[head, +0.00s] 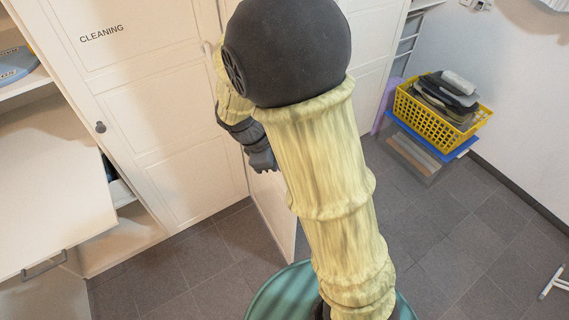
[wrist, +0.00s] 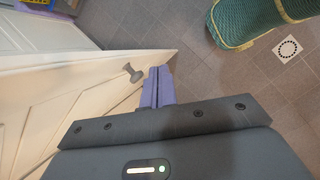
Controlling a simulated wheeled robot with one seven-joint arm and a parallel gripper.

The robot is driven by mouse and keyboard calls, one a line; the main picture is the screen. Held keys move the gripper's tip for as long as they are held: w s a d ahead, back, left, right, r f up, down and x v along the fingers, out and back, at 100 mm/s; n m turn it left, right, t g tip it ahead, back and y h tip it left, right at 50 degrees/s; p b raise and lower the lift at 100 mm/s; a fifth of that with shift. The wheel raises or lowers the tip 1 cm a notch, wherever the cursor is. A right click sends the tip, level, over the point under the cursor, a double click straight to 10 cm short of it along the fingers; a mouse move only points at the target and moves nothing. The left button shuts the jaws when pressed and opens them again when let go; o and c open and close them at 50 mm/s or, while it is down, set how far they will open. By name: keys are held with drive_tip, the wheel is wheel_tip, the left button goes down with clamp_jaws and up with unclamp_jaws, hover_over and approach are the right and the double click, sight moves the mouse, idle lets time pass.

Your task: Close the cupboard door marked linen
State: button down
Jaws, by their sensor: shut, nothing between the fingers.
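A white cupboard door (head: 277,215) stands ajar behind my arm in the head view. Its free edge juts out over the floor. I can read no "linen" mark on it; my arm covers much of that area. In the wrist view the white panelled door (wrist: 75,98) fills the left side, with a grey knob (wrist: 132,73) near its free edge. My gripper (wrist: 159,72) is shut and empty, just right of the knob and close to the door; I cannot tell whether it touches. In the head view my gripper (head: 263,163) is beside this door.
The door marked CLEANING (head: 140,85) looks shut at left. Further left is an open compartment with a pulled-out white front (head: 50,205). A yellow basket (head: 432,117) sits on a clear bin (head: 412,155) at the right wall. Grey tiled floor (head: 470,225) is clear in between.

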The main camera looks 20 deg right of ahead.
drive_tip(key=w+a+n+t+h+b, duration=0.1)
drive_tip(key=w+a+n+h, duration=0.2)
drive_tip(key=w+n+h, duration=0.1)
drive_tip(key=w+n, duration=0.1)
drive_tip(key=n, duration=0.1)
drive_tip(key=shift+w+a+f+n+t, duration=0.15)
drive_tip(key=shift+a+n+t, duration=0.15)
drive_tip(key=shift+a, duration=0.1)
drive_tip(key=shift+d+f, duration=0.1)
drive_tip(key=shift+f, duration=0.05)
drive_tip(key=x, duration=0.9)
drive_tip(key=shift+w+d+f+p, duration=0.1)
drive_tip(key=shift+d+f+p, duration=0.15)
drive_tip(key=shift+p, duration=0.15)
drive_tip(key=shift+w+d, duration=0.1)
